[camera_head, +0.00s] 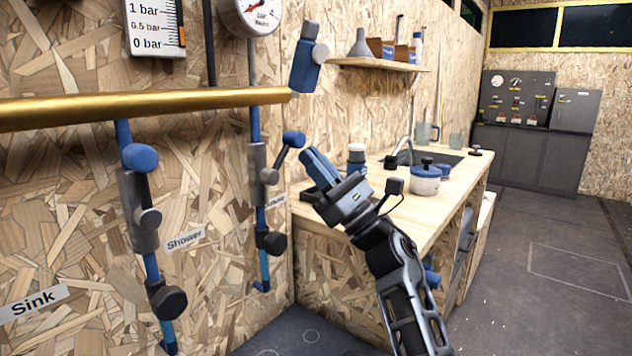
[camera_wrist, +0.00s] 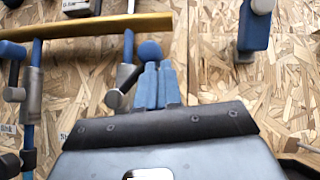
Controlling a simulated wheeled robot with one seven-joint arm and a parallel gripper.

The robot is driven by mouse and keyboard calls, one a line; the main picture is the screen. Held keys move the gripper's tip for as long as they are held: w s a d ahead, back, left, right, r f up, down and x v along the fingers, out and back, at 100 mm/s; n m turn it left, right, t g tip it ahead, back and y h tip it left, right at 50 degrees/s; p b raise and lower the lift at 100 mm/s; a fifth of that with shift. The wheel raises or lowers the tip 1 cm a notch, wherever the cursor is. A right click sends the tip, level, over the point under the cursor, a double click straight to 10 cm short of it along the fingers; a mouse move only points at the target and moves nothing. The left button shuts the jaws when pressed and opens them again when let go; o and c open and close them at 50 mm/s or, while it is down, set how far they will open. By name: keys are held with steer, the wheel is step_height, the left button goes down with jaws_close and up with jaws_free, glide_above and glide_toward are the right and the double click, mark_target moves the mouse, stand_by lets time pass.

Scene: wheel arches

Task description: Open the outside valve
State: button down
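The outside valve (camera_head: 258,165) sits on the right-hand blue pipe under the brass pipe, with a small, partly hidden label beside it. Its dark lever slants up and out to a blue ball knob (camera_head: 293,138). In the wrist view the knob (camera_wrist: 150,50) shows just beyond my fingertips. My gripper (camera_head: 307,153) is to the right of the lever, its blue fingers pointing up and left toward the knob. In the wrist view the two fingers (camera_wrist: 157,66) lie side by side with almost no gap, and nothing shows between them. I cannot tell whether they touch the knob.
The shower valve (camera_head: 140,212) is on the pipe to the left, above the Shower label (camera_head: 185,238). The brass pipe (camera_head: 190,100) runs across above both. A blue wall fitting (camera_head: 304,66) is above my gripper. A counter (camera_head: 455,190) with a blue pot (camera_head: 426,180) stands behind my arm.

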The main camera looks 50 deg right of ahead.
steer(key=shift+a+r+n+y+b, duration=0.15)
steer(key=shift+r+n+y+b, duration=0.4)
steer(key=shift+n, duration=0.25)
steer(key=n+g+y+b, duration=0.1)
steer(key=n+y, duration=0.1)
steer(key=n, duration=0.1)
steer(key=a+r+n+g+y+b, duration=0.1)
steer(key=n+g+y, duration=0.1)
steer(key=n, duration=0.1)
steer(key=r+n+g+y+b, duration=0.1)
steer(key=n+y, duration=0.1)
steer(key=shift+a+r+n+g+y, duration=0.2)
steer(key=shift+n+g+y, duration=0.15)
steer(key=shift+n+g, duration=0.05)
steer(key=shift+a+r+n+g+y+b, duration=0.2)
steer(key=shift+n+g+y+b, duration=0.2)
steer(key=shift+n, duration=0.2)
steer(key=shift+a+r+n+g+y+b, duration=0.1)
steer(key=shift+a+n+g+y+b, duration=0.15)
steer(key=shift+n+g, duration=0.3)
steer(key=shift+a+n, duration=0.1)
steer(key=shift+n, duration=0.15)
steer(key=shift+s, duration=0.1)
glide_toward(298, 136)
steer(key=s+d+r, duration=0.2)
steer(key=s+r, duration=0.2)
steer(key=s, duration=0.1)
steer(key=shift+d, duration=0.4)
